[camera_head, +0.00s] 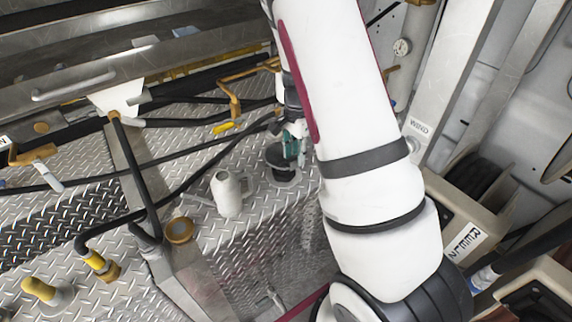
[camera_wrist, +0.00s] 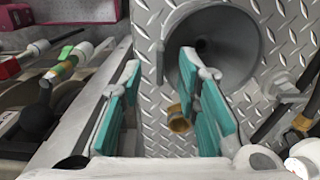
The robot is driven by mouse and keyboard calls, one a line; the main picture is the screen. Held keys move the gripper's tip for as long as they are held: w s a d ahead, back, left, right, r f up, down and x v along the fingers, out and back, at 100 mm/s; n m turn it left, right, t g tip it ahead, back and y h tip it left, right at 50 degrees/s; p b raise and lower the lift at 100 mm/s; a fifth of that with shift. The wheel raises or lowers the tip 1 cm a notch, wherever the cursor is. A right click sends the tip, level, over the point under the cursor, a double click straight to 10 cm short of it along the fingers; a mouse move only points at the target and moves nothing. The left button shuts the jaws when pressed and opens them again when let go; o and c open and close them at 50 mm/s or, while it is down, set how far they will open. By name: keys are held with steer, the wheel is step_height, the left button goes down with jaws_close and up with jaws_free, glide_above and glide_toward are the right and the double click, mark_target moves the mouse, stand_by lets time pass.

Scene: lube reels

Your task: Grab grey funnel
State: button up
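The grey funnel (camera_wrist: 225,38) shows in the wrist view with its wide mouth facing the camera and a dark hole inside. In the head view the funnel (camera_head: 278,158) stands on the tread plate, partly hidden by my gripper (camera_head: 292,145). My gripper (camera_wrist: 160,64) is open, with teal pads apart and nothing held between them. In the wrist view the right finger overlaps the funnel's mouth, while the left finger lies left of its rim. I cannot tell whether either finger touches it.
Black hoses (camera_head: 205,165) cross the plate. A beige reel housing (camera_head: 470,225) is right of my arm.

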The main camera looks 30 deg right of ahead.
steer(key=shift+f, duration=1)
jaws_close()
